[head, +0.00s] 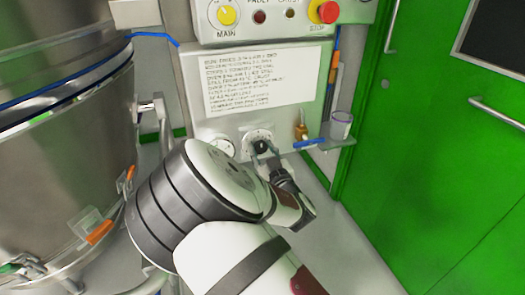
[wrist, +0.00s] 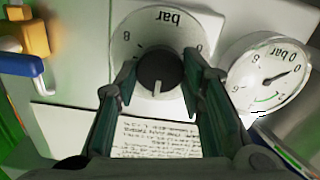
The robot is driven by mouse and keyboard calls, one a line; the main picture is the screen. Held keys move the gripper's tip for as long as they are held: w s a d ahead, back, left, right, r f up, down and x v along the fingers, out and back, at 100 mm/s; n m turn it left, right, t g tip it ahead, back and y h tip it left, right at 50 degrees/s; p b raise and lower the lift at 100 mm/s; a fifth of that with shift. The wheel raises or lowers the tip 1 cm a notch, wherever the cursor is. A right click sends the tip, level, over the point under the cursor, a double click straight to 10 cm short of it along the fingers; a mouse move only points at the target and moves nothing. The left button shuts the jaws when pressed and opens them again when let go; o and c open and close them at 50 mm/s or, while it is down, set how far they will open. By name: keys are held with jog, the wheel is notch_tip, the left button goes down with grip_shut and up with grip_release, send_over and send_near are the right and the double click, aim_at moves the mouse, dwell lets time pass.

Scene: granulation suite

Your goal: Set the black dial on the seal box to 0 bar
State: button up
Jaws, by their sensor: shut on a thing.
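The black dial (wrist: 160,72) sits on a round pale scale plate (wrist: 128,28) marked "bar", which appears upside down in the wrist view. A white mark on the dial points toward the bottom of that view. Some scale numbers show, but the value at the mark cannot be read. My gripper (wrist: 158,75) has one finger on each side of the dial and is shut on it. In the head view, the dial (head: 262,146) is on the front of the seal box (head: 192,88), partly hidden by my gripper (head: 264,151).
A round gauge (wrist: 262,92) is beside the dial. A brass valve (head: 301,131) with a blue handle (head: 309,144) and a cup (head: 341,124) are to the right. A red stop button (head: 327,11) is above. A steel vessel (head: 60,165) stands left; a green door (head: 450,160) is right.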

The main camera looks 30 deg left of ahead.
jog(key=shift+n+b, duration=0.4)
jog(key=shift+n, duration=0.8)
jog(key=n+b, duration=0.1)
jog(key=n, duration=0.2)
jog(key=shift+a+n, duration=0.1)
jog(key=shift+n, duration=0.2)
jog(key=n+b, duration=0.2)
jog(key=n, duration=0.4)
jog(key=shift+s+f, duration=0.15)
jog(key=n+b, duration=0.2)
jog(key=n, duration=0.4)
jog(key=shift+f+n, duration=0.15)
jog(key=shift+n, duration=0.25)
jog(key=shift+n+b, duration=0.95)
jog(key=shift+n, duration=1.55)
jog(key=o, duration=1.1)
